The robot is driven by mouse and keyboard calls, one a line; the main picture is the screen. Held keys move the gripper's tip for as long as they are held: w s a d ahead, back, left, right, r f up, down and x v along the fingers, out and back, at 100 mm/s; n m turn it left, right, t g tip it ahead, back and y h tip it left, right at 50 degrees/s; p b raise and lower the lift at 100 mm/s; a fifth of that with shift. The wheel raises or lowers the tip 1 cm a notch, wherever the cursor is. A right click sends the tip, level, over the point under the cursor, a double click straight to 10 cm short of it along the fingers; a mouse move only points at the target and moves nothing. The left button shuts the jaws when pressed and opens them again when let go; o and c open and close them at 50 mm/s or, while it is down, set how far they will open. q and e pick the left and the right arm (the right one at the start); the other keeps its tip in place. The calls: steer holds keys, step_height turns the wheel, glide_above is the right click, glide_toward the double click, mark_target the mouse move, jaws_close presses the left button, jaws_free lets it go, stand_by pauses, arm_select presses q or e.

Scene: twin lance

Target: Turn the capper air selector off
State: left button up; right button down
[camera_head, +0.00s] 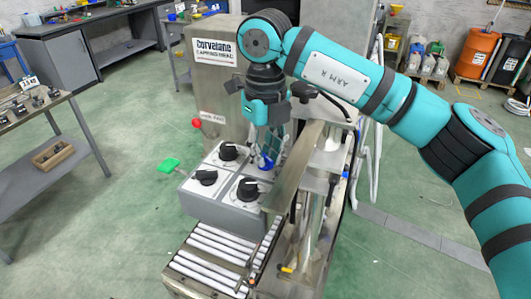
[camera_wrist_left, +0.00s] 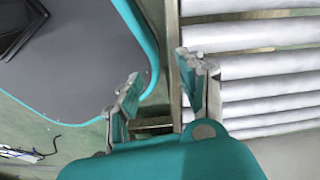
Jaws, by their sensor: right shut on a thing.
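A grey control box (camera_head: 232,208) stands beside the roller conveyor, with several knobs on its sloped light top. Three black selector knobs show: an upper one (camera_head: 229,151), a left one (camera_head: 207,177) and a front one (camera_head: 248,188). A blue knob (camera_head: 265,163) is at the box's upper right corner, partly hidden by my right gripper (camera_head: 268,146). That gripper points down over it and is shut on it. The knob labels are too small to read. My left gripper (camera_wrist_left: 162,88) shows only in the left wrist view, open and empty near conveyor rollers.
The capping machine (camera_head: 215,90) rises behind the box, with a red ball knob (camera_head: 196,123). A metal plate (camera_head: 294,172) stands close right of the gripper. A green paddle-shaped part (camera_head: 168,165) sticks out at left. White rollers (camera_head: 210,258) lie in front.

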mark_target(265, 156)
steer(key=shift+r, duration=0.1)
steer(key=c, duration=1.4)
jaws_free()
step_height(265, 156, up, 12)
steer(key=shift+f, duration=0.1)
